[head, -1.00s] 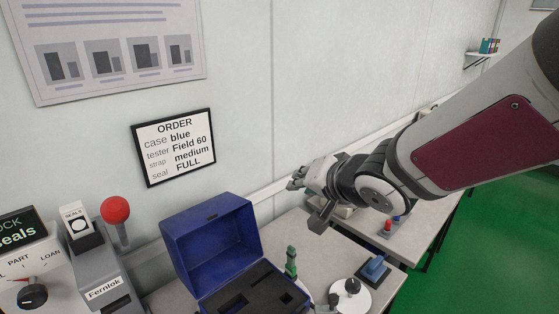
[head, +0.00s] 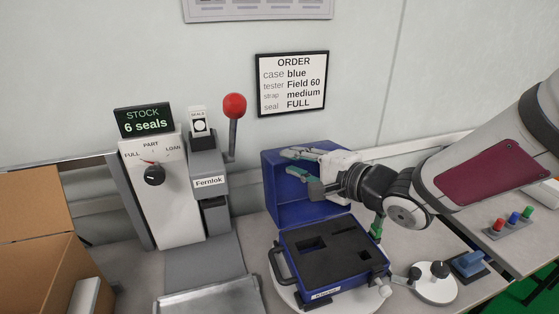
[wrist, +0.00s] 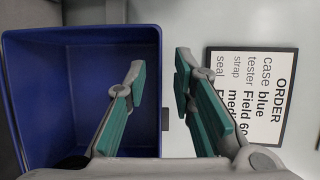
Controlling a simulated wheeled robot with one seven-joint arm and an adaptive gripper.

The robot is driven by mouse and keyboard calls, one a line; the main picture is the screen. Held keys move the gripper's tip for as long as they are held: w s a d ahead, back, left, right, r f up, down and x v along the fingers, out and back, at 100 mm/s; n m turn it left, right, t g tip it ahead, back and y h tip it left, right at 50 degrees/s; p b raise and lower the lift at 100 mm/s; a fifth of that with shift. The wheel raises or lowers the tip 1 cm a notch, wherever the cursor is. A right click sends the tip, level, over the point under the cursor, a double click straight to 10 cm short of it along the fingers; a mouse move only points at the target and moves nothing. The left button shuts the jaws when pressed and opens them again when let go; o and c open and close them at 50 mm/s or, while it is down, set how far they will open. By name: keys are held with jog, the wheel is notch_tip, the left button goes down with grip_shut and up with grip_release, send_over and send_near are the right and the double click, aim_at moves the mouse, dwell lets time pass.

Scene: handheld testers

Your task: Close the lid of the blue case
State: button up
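The blue case (head: 281,248) stands open on a white round turntable, its black foam insert with cutouts facing up. Its lid (head: 284,209) is raised at the back, leaning toward the wall. My gripper (head: 289,168) is in front of the upper right part of the lid and hides some of it. The left finger overlaps the lid's opening. The right finger lies beyond the lid's edge. I cannot tell whether either touches the lid.
A Fernlok sealing machine (head: 208,182) with a red-knobbed lever (head: 234,106) stands left of the case. A cardboard box (head: 35,235) is at far left.

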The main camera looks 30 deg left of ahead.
aim_at(278, 156)
jog(key=b+x, duration=0.1)
jog(key=x, duration=0.5)
jog(key=shift+w+a, duration=0.1)
jog(key=shift+a, duration=0.1)
jog(key=shift+f, duration=0.1)
grip_shut()
